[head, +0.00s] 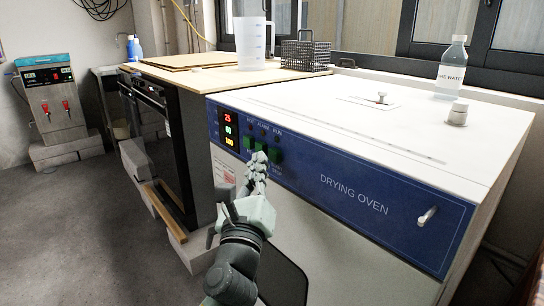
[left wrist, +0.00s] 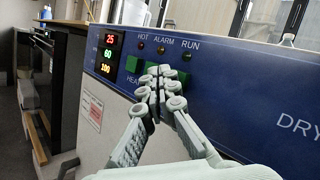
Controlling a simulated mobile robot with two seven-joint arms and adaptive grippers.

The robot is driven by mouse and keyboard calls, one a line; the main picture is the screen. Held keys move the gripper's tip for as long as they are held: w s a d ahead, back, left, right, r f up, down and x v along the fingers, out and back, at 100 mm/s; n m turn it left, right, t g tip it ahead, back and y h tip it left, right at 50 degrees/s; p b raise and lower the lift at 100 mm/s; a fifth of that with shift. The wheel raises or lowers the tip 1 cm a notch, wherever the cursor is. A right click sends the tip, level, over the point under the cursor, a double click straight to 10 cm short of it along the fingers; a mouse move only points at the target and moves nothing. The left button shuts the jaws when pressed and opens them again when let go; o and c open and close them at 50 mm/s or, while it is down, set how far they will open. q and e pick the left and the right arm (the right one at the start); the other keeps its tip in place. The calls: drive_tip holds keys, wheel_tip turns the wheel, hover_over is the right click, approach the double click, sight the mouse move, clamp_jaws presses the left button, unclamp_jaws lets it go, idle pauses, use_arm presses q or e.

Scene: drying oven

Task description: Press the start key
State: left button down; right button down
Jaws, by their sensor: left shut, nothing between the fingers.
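The drying oven (head: 354,208) has a blue front panel with red, green and yellow number displays (head: 229,128) at its left end. Right of them is a row of green keys; one green key (head: 248,144) shows left of my fingers, and another (head: 275,155) shows right of them. In the left wrist view a green key (left wrist: 132,64) has a label below it reading roughly "HEAT". My fingers hide other key labels, so I cannot tell which is the start key. My left gripper (head: 258,161) is shut and empty, its tips in front of the keys. I cannot tell whether it touches. My right gripper is out of view.
HOT, ALARM and RUN lamps (left wrist: 186,56) sit above the keys. A handle (head: 427,216) juts from the panel's right end. A bottle (head: 451,66) stands on the oven top. A jug (head: 253,43) and wire basket (head: 305,54) stand on the wooden counter behind.

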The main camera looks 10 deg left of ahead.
use_arm(q)
drive_tip(key=shift+w+d, duration=0.1)
drive_tip(key=shift+w, duration=0.05)
drive_tip(key=shift+w+d, duration=0.15)
drive_tip(key=shift+w, duration=0.05)
drive_tip(key=shift+w+d, duration=0.5)
drive_tip(key=shift+w, duration=0.15)
idle(1.1)
idle(0.3)
drive_tip(key=shift+s+a+p, duration=0.5)
drive_tip(key=shift+s+a, duration=0.25)
drive_tip(key=shift+s, duration=0.25)
drive_tip(key=shift+s+a, duration=0.8)
drive_tip(key=shift+s, duration=0.2)
drive_tip(key=shift+s+a, duration=0.75)
drive_tip(key=shift+s, duration=0.25)
